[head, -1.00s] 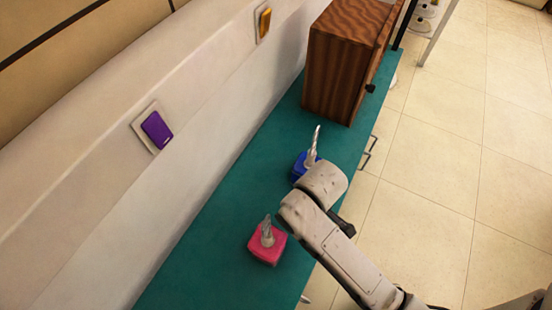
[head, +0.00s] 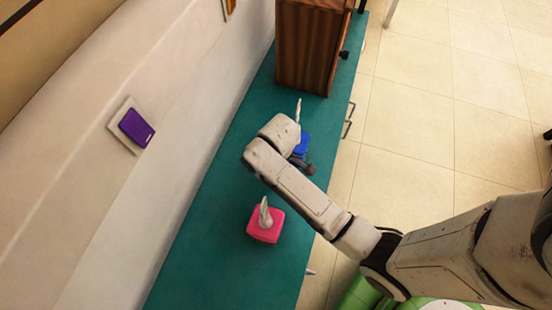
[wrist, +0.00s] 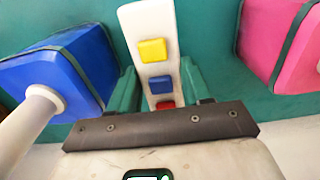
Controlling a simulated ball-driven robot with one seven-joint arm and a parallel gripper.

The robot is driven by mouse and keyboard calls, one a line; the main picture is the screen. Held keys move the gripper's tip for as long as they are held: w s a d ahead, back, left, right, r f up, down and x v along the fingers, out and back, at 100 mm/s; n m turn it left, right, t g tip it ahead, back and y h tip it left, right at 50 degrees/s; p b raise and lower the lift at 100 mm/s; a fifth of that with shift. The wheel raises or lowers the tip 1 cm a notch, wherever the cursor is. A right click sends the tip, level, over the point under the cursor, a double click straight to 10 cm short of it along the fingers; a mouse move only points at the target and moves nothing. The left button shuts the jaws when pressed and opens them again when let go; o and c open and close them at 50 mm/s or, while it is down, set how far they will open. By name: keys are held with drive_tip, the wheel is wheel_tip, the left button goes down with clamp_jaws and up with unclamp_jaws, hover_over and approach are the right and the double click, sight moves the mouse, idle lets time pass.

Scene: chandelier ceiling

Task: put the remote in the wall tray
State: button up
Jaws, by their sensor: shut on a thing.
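A white remote with yellow, blue and red buttons (wrist: 150,25) is between the two teal fingers of my gripper (wrist: 158,72) in the wrist view. I cannot make out a wall tray in these frames.
The blue box (head: 302,146) and a pink box (head: 264,232), each with a pale upright piece, stand on the counter; the wrist view shows the blue box (wrist: 65,75) left and pink box (wrist: 280,40) right. A wooden cabinet (head: 305,45) stands beyond. A purple switch (head: 135,127) is on the wall.

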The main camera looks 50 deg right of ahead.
drive_tip(key=shift+w+d+f, duration=0.2)
drive_tip(key=shift+w+f, duration=0.25)
drive_tip(key=shift+f, duration=0.1)
drive_tip(key=shift+w+f+b, duration=0.2)
drive_tip(key=shift+f+b, duration=0.1)
drive_tip(key=shift+f, duration=1.45)
drive_tip(key=shift+f, duration=0.1)
drive_tip(key=o, duration=1.2)
drive_tip(key=shift+c, duration=0.2)
